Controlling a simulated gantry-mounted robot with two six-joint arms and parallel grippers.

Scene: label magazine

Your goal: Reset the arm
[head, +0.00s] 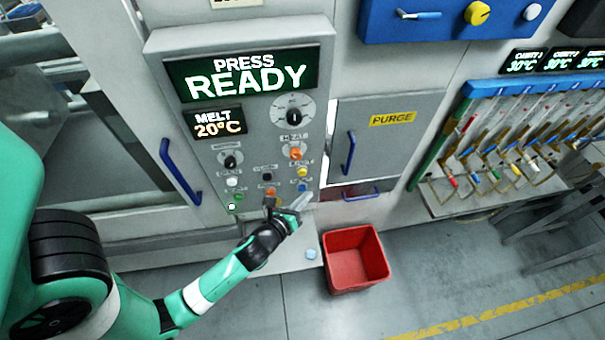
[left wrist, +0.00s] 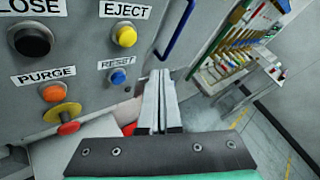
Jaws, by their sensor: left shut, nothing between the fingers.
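My left gripper (head: 302,202) is at the lower right of the press control panel (head: 330,35), shut and empty. In the left wrist view its closed fingertips (left wrist: 160,74) point at the panel's lower right, to the right of the blue button labelled RESET (left wrist: 118,76). The blue button also shows in the head view (head: 303,187), just above the fingers. I cannot tell whether the fingertips touch the panel. My right gripper is not in view.
Near the blue button are the yellow EJECT button (left wrist: 125,36), black CLOSE button (left wrist: 32,40), orange PURGE button (left wrist: 53,93) and a red-and-yellow knob (left wrist: 65,118). A red bin (head: 335,240) stands on the floor below. The press display (head: 250,75) reads PRESS READY.

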